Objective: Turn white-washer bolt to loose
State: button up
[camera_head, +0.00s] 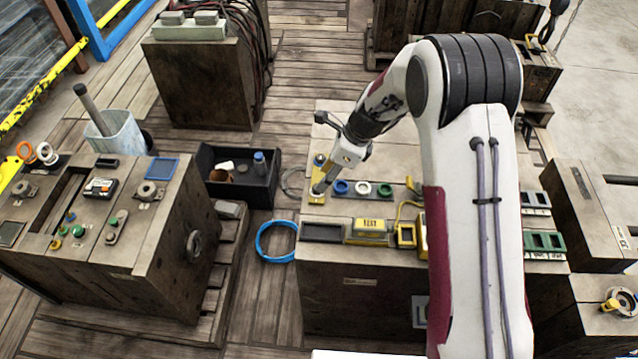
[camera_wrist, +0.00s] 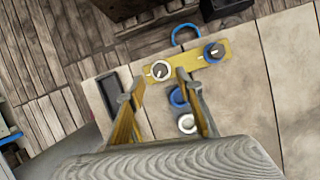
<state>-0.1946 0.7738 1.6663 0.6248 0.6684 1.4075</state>
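In the wrist view the white-washer bolt (camera_wrist: 160,70) is a dark round head with a pale mark, inside a white ring on a yellow plate (camera_wrist: 187,64). A similar bolt with a blue washer (camera_wrist: 214,52) sits at the plate's right end. My gripper (camera_wrist: 156,86) is open and empty, its two fingers spread on either side below the white-washer bolt, seemingly apart from it. In the head view my gripper (camera_head: 319,190) is over the yellow plate (camera_head: 317,199) on the wooden bench block and hides the white-washer bolt there.
Blue (camera_head: 340,187), white (camera_head: 363,188) and green (camera_head: 385,190) rings lie close to the right of my gripper. A dark recess (camera_head: 322,232) and a yellow box (camera_head: 370,227) are in front. A black bin (camera_head: 272,190) stands left, on the floor.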

jog(key=shift+x, duration=2.45)
grip_shut()
